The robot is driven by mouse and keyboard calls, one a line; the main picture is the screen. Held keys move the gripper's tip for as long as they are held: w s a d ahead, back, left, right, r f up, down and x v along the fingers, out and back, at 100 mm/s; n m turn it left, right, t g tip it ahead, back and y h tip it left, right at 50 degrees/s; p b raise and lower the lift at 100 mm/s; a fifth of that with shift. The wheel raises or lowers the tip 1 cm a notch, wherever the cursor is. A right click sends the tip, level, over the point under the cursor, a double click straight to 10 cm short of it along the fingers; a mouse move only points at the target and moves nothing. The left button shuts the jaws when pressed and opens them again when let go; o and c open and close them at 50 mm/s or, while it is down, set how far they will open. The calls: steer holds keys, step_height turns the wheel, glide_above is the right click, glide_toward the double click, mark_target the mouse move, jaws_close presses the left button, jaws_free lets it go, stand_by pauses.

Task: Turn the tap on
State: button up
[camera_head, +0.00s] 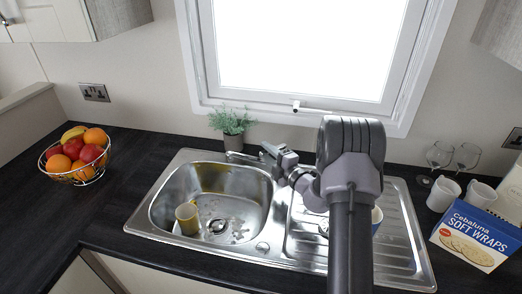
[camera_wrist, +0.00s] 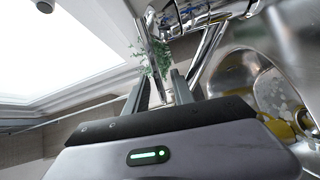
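The chrome tap (camera_head: 240,156) stands at the back edge of the sink, partly hidden by my gripper. In the wrist view the tap (camera_wrist: 206,54) is close, with its shiny spout beside my right finger. A thin chrome bar, apparently its lever (camera_wrist: 153,45), lies in line with the gap between my fingers; I cannot tell whether they touch it. My gripper (camera_head: 268,152) is just right of the tap in the head view. In the wrist view my gripper (camera_wrist: 160,80) has its fingers apart. I see no water stream.
The steel sink (camera_head: 160,207) holds a yellow mug (camera_head: 187,218). A potted plant (camera_head: 232,125) stands behind the tap, below the window (camera_head: 305,45). A fruit basket (camera_head: 76,157) is at left. Glasses (camera_head: 466,155), white mugs (camera_head: 443,194) and a wraps box (camera_head: 474,236) are at right.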

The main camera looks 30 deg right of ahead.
steer(key=shift+w+a, duration=0.15)
steer(key=shift+w, duration=0.7)
steer(key=shift+w+a, duration=0.1)
steer(key=shift+w, duration=0.7)
jaws_close()
